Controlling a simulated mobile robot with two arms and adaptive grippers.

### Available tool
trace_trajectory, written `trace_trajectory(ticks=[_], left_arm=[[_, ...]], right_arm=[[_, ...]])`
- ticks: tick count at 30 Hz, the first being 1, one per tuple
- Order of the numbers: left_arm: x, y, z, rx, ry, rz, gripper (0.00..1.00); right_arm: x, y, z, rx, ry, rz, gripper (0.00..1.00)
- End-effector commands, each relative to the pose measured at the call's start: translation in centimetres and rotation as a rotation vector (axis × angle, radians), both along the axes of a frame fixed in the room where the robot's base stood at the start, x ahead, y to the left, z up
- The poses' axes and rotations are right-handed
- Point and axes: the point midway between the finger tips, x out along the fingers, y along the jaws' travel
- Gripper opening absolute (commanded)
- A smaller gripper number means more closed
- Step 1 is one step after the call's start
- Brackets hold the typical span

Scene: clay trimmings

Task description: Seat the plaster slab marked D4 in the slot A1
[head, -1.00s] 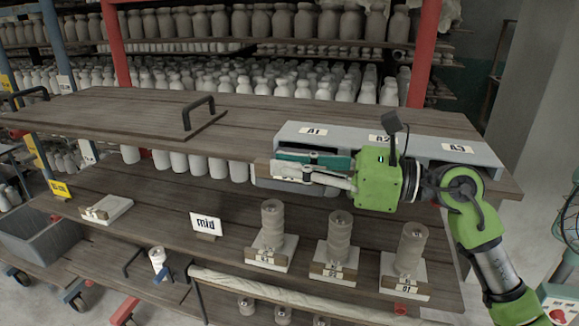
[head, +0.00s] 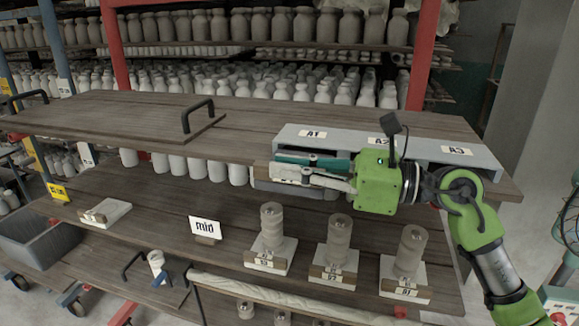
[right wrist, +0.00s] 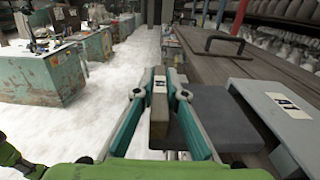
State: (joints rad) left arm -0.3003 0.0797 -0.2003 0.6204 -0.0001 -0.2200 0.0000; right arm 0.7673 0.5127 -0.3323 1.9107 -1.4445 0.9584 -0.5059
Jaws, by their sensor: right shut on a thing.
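My right gripper (head: 287,172) is shut on a pale slab with a wooden edge strip (right wrist: 160,112), at the left end of the grey rack (head: 420,150). A small label shows on the slab, but I cannot read it. In the right wrist view the slab stands on edge between the two fingers (right wrist: 158,98). The slot label A1 (head: 313,133) is on the rack's top, just behind the fingers. The slab is beside the rack's dark ledge (right wrist: 215,117); I cannot tell whether they touch. The slot's inside is hidden. My left gripper is not in view.
Labels A2 (head: 381,141) and A3 (head: 457,150) mark the rack further right. Below, several slabs with round clay stacks (head: 271,228) stand on the shelf. A lone slab (head: 105,212) and a "mid" sign (head: 204,226) are further left. A black handle (head: 198,115) rises from the top board.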

Motion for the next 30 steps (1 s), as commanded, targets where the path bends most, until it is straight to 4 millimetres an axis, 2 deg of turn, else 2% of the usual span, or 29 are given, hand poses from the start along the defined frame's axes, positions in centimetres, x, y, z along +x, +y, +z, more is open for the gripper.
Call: trace_trajectory(ticks=[30], left_arm=[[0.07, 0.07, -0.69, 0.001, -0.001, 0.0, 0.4]], right_arm=[[0.01, -0.04, 0.18, 0.003, -0.003, -0.001, 0.0]])
